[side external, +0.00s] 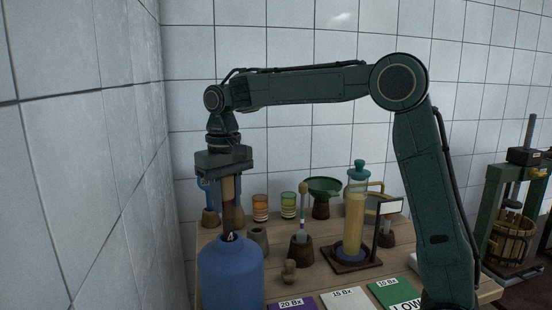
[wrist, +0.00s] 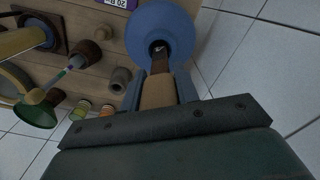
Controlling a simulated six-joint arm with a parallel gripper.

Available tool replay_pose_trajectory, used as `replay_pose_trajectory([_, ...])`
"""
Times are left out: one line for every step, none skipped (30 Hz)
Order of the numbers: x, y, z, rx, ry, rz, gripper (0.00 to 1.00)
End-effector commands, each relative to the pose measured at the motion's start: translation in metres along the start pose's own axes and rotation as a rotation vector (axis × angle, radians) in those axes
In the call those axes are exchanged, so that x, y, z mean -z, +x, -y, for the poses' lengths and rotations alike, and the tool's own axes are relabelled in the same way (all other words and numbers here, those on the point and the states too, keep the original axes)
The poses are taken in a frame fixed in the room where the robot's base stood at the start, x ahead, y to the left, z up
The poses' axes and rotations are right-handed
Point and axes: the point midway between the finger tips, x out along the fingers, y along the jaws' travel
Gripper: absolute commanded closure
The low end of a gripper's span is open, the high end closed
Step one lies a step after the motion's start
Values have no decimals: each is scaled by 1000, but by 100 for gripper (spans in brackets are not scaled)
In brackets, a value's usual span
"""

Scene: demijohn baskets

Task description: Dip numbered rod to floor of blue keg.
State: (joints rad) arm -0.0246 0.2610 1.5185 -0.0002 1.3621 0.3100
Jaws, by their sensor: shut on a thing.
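The blue keg (side external: 231,272) stands upright at the table's front left, its narrow mouth facing up. The numbered rod (side external: 229,213) is upright, with a tan upper part and a darker brown lower part. A white mark like a 4 shows on it at the keg's mouth. My gripper (side external: 224,190) points down over the keg, shut on the rod's tan part. In the wrist view the rod (wrist: 160,63) runs between the fingers of my gripper (wrist: 160,88) to the dark mouth of the keg (wrist: 178,30). Its lower end is hidden.
Close right of the keg stand a grey-brown cup (side external: 259,239) and a small wooden piece (side external: 289,270). Further right are a yellow-filled cylinder (side external: 354,222), a green funnel (side external: 324,186) and labelled cards (side external: 345,299). A tiled wall (side external: 110,150) rises left of the keg.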

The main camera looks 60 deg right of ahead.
Motion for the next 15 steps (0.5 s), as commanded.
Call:
replay_pose_trajectory([0,2,0,0,0,1,100])
replay_pose_trajectory([0,3,0,0,0,1,100])
replay_pose_trajectory([0,5,0,0,0,0,100])
replay_pose_trajectory([0,6,0,0,0,0,100])
replay_pose_trajectory([0,7,0,0,0,0,100])
replay_pose_trajectory([0,8,0,0,0,0,100])
replay_pose_trajectory([0,9,0,0,0,0,100])
replay_pose_trajectory([0,10,0,0,0,1,100])
replay_pose_trajectory([0,12,0,0,0,1,100])
replay_pose_trajectory([0,13,0,0,0,1,100])
replay_pose_trajectory([0,14,0,0,0,1,100])
replay_pose_trajectory([0,15,0,0,0,0,100])
replay_pose_trajectory([0,16,0,0,0,0,100])
replay_pose_trajectory([0,17,0,0,0,0,100])
replay_pose_trajectory([0,19,0,0,0,1,100])
